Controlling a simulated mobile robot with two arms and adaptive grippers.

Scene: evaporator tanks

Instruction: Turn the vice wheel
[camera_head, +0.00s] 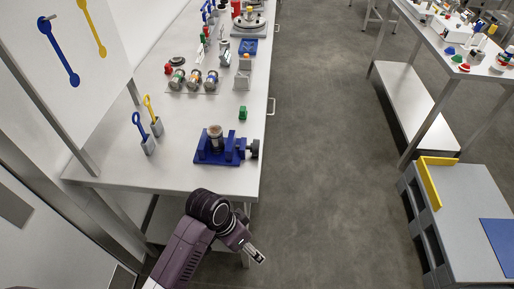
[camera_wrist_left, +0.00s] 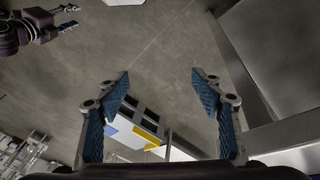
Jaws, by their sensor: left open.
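The blue vice (camera_head: 218,157) stands on the white bench near its front right corner in the head view. Its dark wheel (camera_head: 253,148) is on the right side, at the bench edge. A jar-like cylinder (camera_head: 215,137) stands upright at the vice jaws. My left gripper (camera_head: 257,255) is below the wheel in the picture, off the bench edge and apart from the vice. In the left wrist view, my left gripper (camera_wrist_left: 160,78) is open with nothing between its fingers. My right gripper (camera_wrist_left: 68,17) shows at the top left of that view, its fingers apart and empty.
A small green block (camera_head: 243,113) and two scoops in holders (camera_head: 149,146) stand near the vice. Several jars (camera_head: 194,79) are farther back. A grey pallet-like platform (camera_head: 460,215) is at the right. The floor (camera_head: 320,130) between is clear.

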